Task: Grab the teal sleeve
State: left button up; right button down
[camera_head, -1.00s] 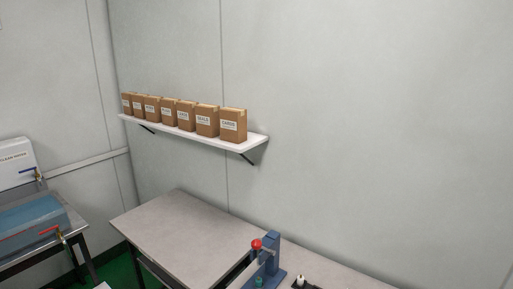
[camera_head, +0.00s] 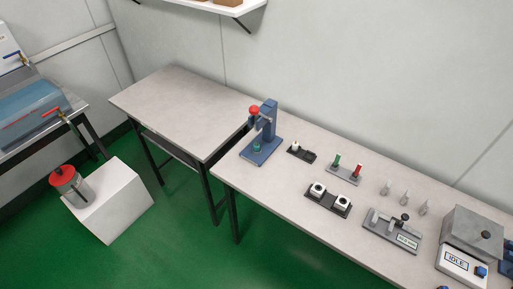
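A small teal-green piece (camera_head: 257,147) sits on the base of the blue press (camera_head: 266,130), under its red knob; it is too small to tell whether it is a sleeve. A green upright cylinder (camera_head: 336,161) stands beside a red one (camera_head: 358,169) on a small grey holder further right on the bench. Neither of my grippers is in view.
The long bench (camera_head: 290,187) also holds a black fixture with two white blocks (camera_head: 317,189), a grey gauge (camera_head: 392,232), several clear pointed pieces (camera_head: 405,198) and a box reading IDLE (camera_head: 456,261). The left table (camera_head: 175,105) is bare.

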aim_at(255, 146)
jog(key=z, duration=0.3)
jog(key=i+j+z, duration=0.15)
jog(key=j+z, duration=0.3)
jog(key=i+j+z, duration=0.1)
jog(key=j+z, duration=0.75)
